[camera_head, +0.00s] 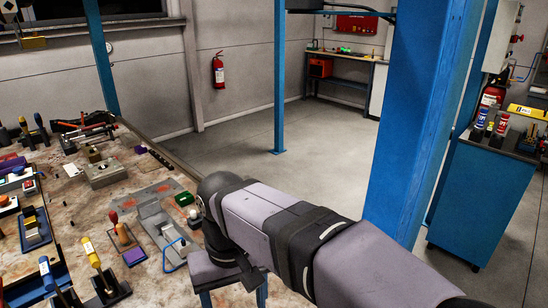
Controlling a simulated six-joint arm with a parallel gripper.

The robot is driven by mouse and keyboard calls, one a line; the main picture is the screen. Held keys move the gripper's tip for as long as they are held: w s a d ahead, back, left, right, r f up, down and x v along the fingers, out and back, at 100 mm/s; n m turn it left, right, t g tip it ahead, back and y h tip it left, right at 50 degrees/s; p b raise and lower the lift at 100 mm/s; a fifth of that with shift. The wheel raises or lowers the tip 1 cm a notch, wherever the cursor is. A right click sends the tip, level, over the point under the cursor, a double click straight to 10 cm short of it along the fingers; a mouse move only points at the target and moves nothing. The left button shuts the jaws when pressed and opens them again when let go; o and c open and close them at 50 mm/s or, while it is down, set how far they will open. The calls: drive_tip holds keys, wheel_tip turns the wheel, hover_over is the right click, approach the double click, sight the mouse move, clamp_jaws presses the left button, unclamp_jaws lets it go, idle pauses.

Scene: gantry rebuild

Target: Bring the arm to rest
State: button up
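My arm (275,222) reaches in from the lower right corner, in grey-lilac and black. It ends in a dark rounded joint (222,186) at the right side of the cluttered workbench (75,228). A dark part bends down from that joint.
By the arm lie a grey metal plate (158,224), a small green block (184,199) and a red-handled tool (116,224). A blue post (420,110) stands behind the arm, a blue cabinet (482,200) at right. The floor (300,150) beyond is clear.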

drive_tip(key=s+d+r+m+p, duration=0.2)
drive_tip(key=s+d+p, duration=0.1)
drive_tip(key=d+p, duration=0.6)
drive_tip(key=s+d+r+m+p, duration=0.2)
drive_tip(key=s+d+p, duration=0.1)
drive_tip(key=d+p, duration=0.6)
drive_tip(key=d, duration=0.4)
drive_tip(key=shift+d+m, duration=0.25)
drive_tip(key=shift+m, duration=0.05)
